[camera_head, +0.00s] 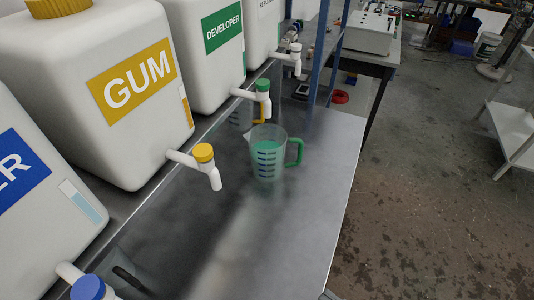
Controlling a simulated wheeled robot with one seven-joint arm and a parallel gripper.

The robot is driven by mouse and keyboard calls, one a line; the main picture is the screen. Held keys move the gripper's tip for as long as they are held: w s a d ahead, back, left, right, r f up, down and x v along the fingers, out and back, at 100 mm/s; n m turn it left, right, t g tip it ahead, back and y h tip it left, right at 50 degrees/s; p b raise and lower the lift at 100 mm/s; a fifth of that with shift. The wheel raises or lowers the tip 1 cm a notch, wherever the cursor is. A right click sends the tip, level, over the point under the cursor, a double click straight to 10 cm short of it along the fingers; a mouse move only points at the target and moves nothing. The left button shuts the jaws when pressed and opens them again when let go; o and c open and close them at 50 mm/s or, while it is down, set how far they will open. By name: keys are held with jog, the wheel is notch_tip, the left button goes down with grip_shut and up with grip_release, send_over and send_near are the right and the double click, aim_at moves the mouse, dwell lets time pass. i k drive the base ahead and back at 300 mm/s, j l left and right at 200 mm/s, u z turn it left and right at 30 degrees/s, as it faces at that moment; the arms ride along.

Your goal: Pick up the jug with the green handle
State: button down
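The jug with the green handle (267,153) stands upright on the metal bench (300,230), below and in front of the developer tank. It is clear with dark measuring marks and looks green inside. Its green handle (295,152) points right, toward the bench's open edge. A second jug with a yellow handle (260,120) stands just behind it, partly hidden. My gripper is not in view.
The white gum tank (120,100) with a yellow-capped tap (203,153), the developer tank (207,60) with a green-capped tap (262,86) and a blue-capped tap (88,287) line the left. A blue post (322,50) rises behind. Open floor (430,200) lies right.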

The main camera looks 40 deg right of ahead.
aim_at(267, 142)
jog(key=i+j+z, duration=0.1)
jog(key=j, duration=0.35)
jog(key=i+j+z, duration=0.1)
jog(key=j, duration=0.35)
jog(key=i+j+z, duration=0.1)
jog(key=j, duration=0.4)
